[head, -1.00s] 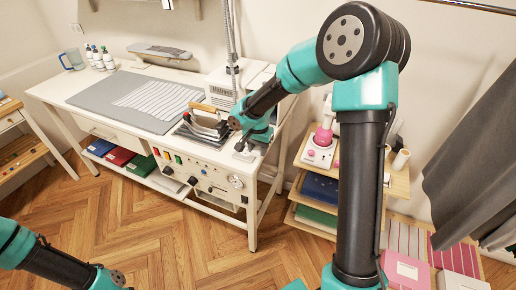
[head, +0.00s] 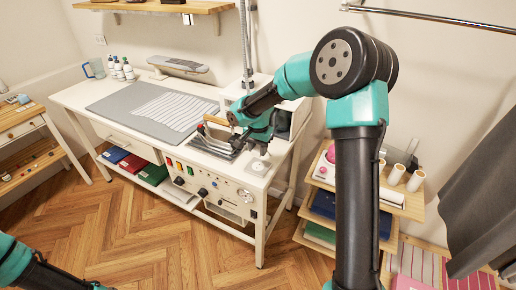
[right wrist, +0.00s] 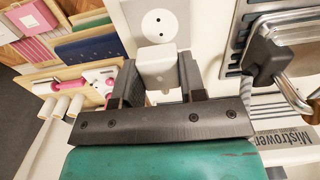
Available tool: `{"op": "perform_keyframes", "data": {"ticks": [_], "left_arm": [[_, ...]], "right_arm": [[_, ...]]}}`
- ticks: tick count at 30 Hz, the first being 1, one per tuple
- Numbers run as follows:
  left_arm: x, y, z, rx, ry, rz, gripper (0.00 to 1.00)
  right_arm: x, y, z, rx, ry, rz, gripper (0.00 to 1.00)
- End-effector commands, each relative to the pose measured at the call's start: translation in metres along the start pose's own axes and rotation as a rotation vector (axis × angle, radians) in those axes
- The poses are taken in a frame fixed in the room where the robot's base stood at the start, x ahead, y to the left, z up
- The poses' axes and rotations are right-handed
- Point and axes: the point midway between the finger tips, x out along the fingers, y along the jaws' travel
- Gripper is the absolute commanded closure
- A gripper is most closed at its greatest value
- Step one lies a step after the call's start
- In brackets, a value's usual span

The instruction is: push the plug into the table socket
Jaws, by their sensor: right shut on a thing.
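In the head view my right gripper (head: 259,142) is over the table's right end, beside the socket. My left gripper is outside the views.
A clothes iron (head: 214,136) on a metal rest stands close left of my right gripper; its cord shows near the fingers. A grey mat (head: 115,100) lies farther left on the table. A shelf unit with white rolls (head: 396,174) stands right of the table.

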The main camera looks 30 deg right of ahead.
Motion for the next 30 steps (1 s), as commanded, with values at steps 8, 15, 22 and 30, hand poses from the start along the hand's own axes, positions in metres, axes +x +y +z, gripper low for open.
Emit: {"op": "perform_keyframes", "data": {"ticks": [8, 15, 22, 30], "left_arm": [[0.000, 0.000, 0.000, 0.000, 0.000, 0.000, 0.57], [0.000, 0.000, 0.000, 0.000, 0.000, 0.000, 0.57], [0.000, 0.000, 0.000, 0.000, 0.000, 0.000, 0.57], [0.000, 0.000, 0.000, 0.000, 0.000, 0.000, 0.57]], "right_arm": [[0.018, 0.000, 0.000, -0.001, 0.000, 0.001, 0.83], [0.036, 0.000, 0.000, 0.000, -0.001, 0.000, 0.83], [0.050, 0.000, 0.000, 0.000, 0.000, -0.002, 0.83], [0.055, 0.000, 0.000, 0.000, 0.000, -0.002, 0.83]]}}
